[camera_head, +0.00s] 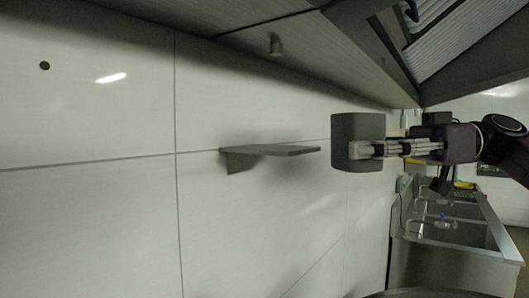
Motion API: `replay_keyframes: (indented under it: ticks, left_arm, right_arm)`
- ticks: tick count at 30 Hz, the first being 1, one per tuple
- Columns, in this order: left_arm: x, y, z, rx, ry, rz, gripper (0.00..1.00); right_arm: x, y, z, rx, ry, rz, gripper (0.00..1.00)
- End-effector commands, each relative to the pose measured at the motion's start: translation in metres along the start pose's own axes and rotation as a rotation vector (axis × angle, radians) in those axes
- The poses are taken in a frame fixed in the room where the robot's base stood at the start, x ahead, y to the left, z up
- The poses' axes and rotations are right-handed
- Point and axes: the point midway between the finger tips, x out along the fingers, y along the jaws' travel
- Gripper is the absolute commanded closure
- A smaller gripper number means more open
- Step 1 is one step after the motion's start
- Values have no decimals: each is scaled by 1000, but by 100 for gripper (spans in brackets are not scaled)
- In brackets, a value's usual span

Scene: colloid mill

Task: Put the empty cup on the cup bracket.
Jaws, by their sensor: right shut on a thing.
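A dark grey cup (357,129) shows right of the middle in the head view. My right gripper (366,149) comes in from the right and is shut on the cup, with its fingers against the cup's lower part. A flat grey shelf-like bracket (288,150) stands out from the white wall, left of the cup. A gap shows between the bracket's tip and the cup. The inside of the cup is hidden. My left gripper does not show.
The tiled white wall (90,220) fills the left side. A hood (455,50) hangs at the upper right. A metal counter with a sink (450,232) stands at the lower right. The space around the bracket is clear.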

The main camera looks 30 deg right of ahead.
Motion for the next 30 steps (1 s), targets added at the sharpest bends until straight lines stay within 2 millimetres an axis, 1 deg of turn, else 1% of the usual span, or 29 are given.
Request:
replay_keyframes:
  ticks: [1, 4, 6, 8, 11, 14, 19, 27, 30]
  left_arm:
    - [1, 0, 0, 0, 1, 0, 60]
    - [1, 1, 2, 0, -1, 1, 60]
    - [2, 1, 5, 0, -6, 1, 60]
    - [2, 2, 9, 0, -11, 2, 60]
    - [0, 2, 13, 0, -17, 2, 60]
    - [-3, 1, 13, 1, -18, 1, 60]
    - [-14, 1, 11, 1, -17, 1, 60]
    - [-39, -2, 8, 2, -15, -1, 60]
    - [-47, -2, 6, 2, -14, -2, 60]
  right_arm:
    - [-15, -11, -19, -8, 0, 23, 77]
    - [-37, -30, -44, -4, 0, 50, 77]
    - [-48, -42, -56, -1, 1, 63, 77]
    - [-54, -49, -63, 1, 0, 69, 77]
    - [-56, -55, -70, 3, -1, 76, 77]
    - [-42, -56, -73, 6, -3, 74, 77]
    - [3, -54, -76, 6, -5, 71, 77]
    - [76, -47, -81, 8, -4, 72, 77]
    - [97, -45, -81, 8, -4, 73, 77]
